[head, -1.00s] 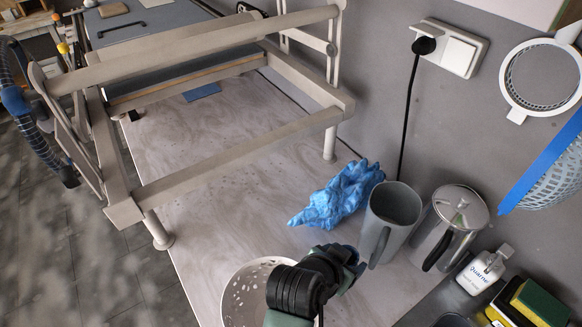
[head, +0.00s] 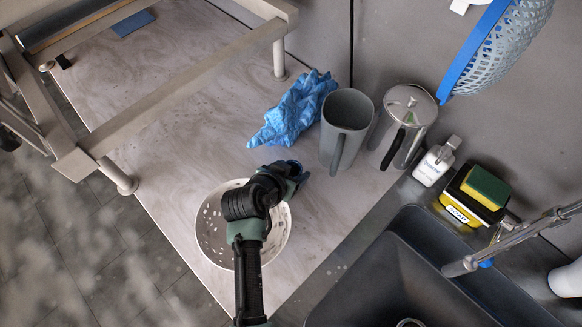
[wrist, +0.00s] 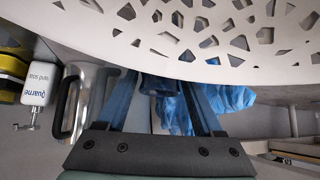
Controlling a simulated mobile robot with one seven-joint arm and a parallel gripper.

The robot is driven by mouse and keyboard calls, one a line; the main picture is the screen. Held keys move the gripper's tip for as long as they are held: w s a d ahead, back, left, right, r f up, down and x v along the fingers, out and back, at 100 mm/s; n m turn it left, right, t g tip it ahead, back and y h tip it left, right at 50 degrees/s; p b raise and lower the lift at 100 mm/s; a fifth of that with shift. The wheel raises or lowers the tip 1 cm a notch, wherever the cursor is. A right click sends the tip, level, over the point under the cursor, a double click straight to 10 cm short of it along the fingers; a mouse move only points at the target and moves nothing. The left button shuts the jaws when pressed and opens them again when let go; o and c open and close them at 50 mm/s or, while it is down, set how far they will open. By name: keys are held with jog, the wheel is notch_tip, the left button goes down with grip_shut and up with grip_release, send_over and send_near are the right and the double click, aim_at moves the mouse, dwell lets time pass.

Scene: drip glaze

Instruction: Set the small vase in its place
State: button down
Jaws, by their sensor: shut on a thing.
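In the wrist view, a small dark blue thing (wrist: 160,86) sits between my fingertips (wrist: 160,94); I take it for the small vase. Only part of it shows, and the white bowl's edge covers some of it. In the head view, my gripper (head: 294,174) is shut at the upper right rim of the white perforated bowl (head: 212,240), and my wrist hides most of what it holds. The bowl stands on the marbled counter and fills the top of the wrist view (wrist: 230,35). I cannot tell whether the held thing touches the bowl.
A crumpled blue cloth or glove (head: 295,108), grey jug (head: 345,122) and steel pot (head: 405,118) stand beyond my gripper. A soap bottle (head: 433,166), sponges (head: 484,190) and dark sink (head: 400,270) are to the right. A metal frame (head: 170,95) stands at left. Counter (head: 165,150) left of the bowl is clear.

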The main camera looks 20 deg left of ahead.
jog(key=shift+f, duration=0.2)
jog(key=shift+c, duration=0.2)
grip_release()
jog(key=shift+r, duration=0.1)
